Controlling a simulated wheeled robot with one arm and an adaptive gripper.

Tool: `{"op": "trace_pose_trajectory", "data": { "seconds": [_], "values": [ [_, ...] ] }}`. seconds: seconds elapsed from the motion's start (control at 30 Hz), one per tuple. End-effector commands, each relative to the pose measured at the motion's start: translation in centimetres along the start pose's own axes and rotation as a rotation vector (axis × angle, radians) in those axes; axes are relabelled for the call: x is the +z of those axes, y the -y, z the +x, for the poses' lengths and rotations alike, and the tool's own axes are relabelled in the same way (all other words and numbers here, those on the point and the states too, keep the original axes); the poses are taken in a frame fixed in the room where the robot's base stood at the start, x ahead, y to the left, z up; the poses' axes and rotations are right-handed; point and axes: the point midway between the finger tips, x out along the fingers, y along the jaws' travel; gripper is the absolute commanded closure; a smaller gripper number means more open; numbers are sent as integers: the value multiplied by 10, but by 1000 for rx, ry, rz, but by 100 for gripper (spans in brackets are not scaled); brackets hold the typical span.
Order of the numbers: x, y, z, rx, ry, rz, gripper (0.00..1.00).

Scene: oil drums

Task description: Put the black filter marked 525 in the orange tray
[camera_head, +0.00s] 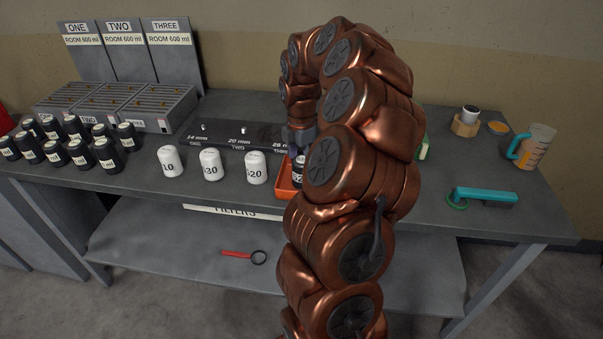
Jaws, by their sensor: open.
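A black filter (298,167) with a white label stands in or over the orange tray (284,184). Only part of its marking shows, seemingly a 5 and a 2, because my arm covers its right side. Most of the tray is also hidden behind my arm. My gripper (302,150) points down right at the top of this filter and is open. Whether its fingers still touch the filter cannot be told.
White filters (211,165) stand in a row left of the tray. Several black bottles (75,128) crowd the left end of the bench. A grey divided box (160,105) stands behind them. A teal-handled tool (485,195) and a measuring jug (535,148) are at right.

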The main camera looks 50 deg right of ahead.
Motion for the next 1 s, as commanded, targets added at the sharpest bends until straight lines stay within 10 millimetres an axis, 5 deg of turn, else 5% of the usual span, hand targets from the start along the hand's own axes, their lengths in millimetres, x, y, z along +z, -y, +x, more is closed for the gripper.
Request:
{"op": "trace_pose_trajectory", "data": {
  "seconds": [0.5,0.87,1.0],
  "values": [
    [1,-1,-71,3,2,2,13],
    [-1,0,-83,-2,-1,0,13],
    [-19,3,-88,4,-4,16,13]
  ]
}}
